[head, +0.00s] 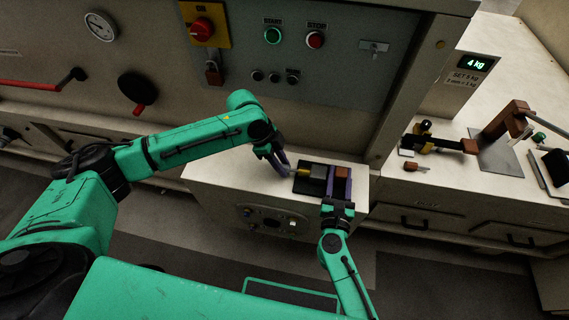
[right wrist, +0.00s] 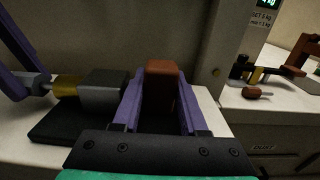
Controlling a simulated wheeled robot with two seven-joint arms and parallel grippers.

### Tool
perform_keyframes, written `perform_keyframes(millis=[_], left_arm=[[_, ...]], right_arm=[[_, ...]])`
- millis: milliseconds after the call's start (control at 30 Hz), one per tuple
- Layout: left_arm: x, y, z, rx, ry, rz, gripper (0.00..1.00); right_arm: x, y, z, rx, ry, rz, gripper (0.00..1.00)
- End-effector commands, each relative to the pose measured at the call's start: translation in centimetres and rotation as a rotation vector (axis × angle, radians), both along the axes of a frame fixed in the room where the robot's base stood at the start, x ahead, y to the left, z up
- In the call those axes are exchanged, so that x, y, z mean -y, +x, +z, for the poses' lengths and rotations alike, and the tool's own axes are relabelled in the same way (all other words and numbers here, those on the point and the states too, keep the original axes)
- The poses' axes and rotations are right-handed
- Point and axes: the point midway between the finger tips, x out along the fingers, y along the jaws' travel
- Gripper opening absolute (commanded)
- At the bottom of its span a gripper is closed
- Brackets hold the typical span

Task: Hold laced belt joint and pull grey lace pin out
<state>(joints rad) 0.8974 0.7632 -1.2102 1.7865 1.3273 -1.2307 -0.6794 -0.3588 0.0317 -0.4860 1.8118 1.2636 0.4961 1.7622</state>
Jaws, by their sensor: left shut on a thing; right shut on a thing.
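The laced belt joint appears as a row on a black base (right wrist: 52,128): a dark grey block (right wrist: 103,92), a brass-yellow cylinder (right wrist: 67,86) on its left, and a red-brown block (right wrist: 161,82) on its right. My right gripper (head: 341,180) is shut on the red-brown block, with one purple finger on each side. My left gripper (head: 286,167) is at the left end of the row. In the right wrist view its fingers are shut on a small grey piece (right wrist: 38,80), which looks like the grey lace pin, in line with the yellow cylinder. How far the pin sits inside is hidden.
The row stands on a small pale cabinet top (head: 225,170). A panel with buttons and a red knob (head: 202,29) rises behind. The right-hand bench holds a brown-handled tool (head: 411,166), a black-and-yellow clamp (head: 427,137) and a grey plate (head: 497,158). A display (head: 475,63) reads 4 kg.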

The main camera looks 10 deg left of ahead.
Motion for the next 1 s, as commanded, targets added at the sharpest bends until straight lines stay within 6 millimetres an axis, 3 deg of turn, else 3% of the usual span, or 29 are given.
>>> perform_keyframes(millis=[1000], left_arm=[[-2.2,0.0,0.0,0.000,0.000,-0.001,0.00]], right_arm=[[0.0,0.0,-0.1,-0.002,-0.001,0.000,0.00]])
